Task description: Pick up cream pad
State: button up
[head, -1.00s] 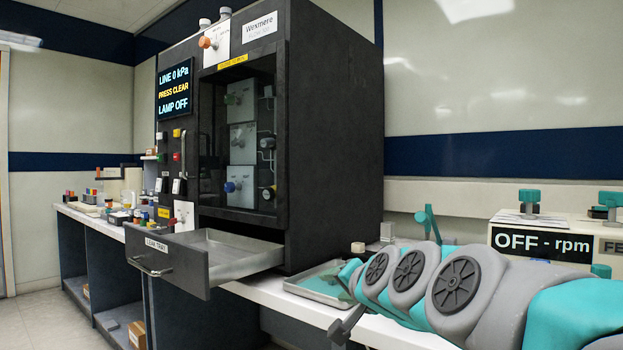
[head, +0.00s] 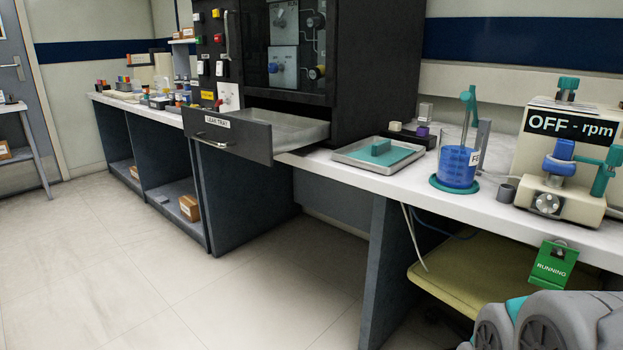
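I cannot clearly make out a cream pad in the head view. Small pale items (head: 125,96) lie on the far left bench, too small to tell apart. My gripper is out of view; only grey and teal links of my arm show at the lower right.
An open drawer (head: 232,137) labelled leak tray juts out from the dark cabinet (head: 375,60). A blue-filled beaker (head: 457,167) and a cream pump (head: 540,150) stand on the bench at right. A yellowish surface (head: 480,270) sits under the bench. The floor at left is clear.

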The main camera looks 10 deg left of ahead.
aim_at(138, 97)
jog(key=i+j+u, duration=0.35)
jog(key=j, duration=0.35)
jog(key=i+j+u, duration=0.35)
jog(key=i+j, duration=0.2)
